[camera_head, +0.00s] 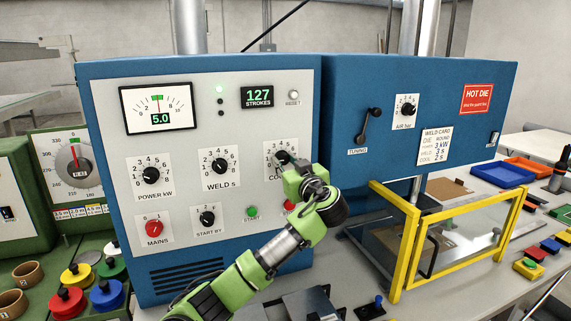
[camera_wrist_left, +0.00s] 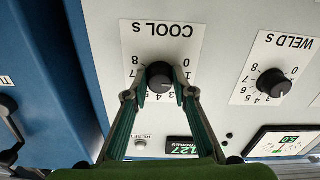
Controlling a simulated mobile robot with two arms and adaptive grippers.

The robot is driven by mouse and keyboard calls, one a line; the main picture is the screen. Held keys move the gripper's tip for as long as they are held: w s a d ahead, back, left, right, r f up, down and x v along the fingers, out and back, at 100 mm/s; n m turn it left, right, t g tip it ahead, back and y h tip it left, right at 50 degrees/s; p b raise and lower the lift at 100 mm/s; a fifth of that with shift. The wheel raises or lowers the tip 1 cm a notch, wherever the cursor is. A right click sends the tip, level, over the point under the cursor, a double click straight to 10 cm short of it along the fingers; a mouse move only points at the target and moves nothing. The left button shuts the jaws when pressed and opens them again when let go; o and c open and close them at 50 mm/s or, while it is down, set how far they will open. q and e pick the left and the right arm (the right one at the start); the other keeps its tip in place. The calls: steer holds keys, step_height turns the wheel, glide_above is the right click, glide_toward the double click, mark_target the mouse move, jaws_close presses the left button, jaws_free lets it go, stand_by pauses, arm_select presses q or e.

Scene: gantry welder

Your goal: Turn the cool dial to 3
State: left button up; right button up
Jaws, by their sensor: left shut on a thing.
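The black cool dial (camera_head: 282,157) is on the white front panel of the blue welder, at the upper right of its dials. My left arm reaches up from below, and its gripper (camera_head: 287,168) covers much of the dial and its label. In the left wrist view the cool dial (camera_wrist_left: 160,74) appears upside down, under the label COOL s. The left gripper (camera_wrist_left: 160,92) is shut on this dial, one finger on each side. I cannot tell which number the dial points to. The right gripper is not in view.
The weld s dial (camera_head: 219,166) is left of the cool dial. The green start button (camera_head: 252,212) and a red button (camera_head: 289,206) sit below, close to my arm. A weld card (camera_head: 433,147) reads cool 2 s. A yellow guard frame (camera_head: 408,240) stands to the right.

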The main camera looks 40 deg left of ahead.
arm_select(q)
steer(key=shift+f+m+b, duration=0.2)
steer(key=shift+m+b, duration=0.6)
steer(key=shift+m, duration=0.3)
steer(key=shift+r+m+b, duration=0.15)
steer(key=shift+m+b, duration=0.3)
steer(key=shift+m, duration=0.55)
steer(key=m, duration=0.3)
steer(key=shift+r, duration=0.1)
steer(key=shift+s+m+p, duration=0.1)
steer(key=shift+m+p, duration=0.55)
steer(key=shift+m, duration=1.45)
steer(key=o, duration=1.1)
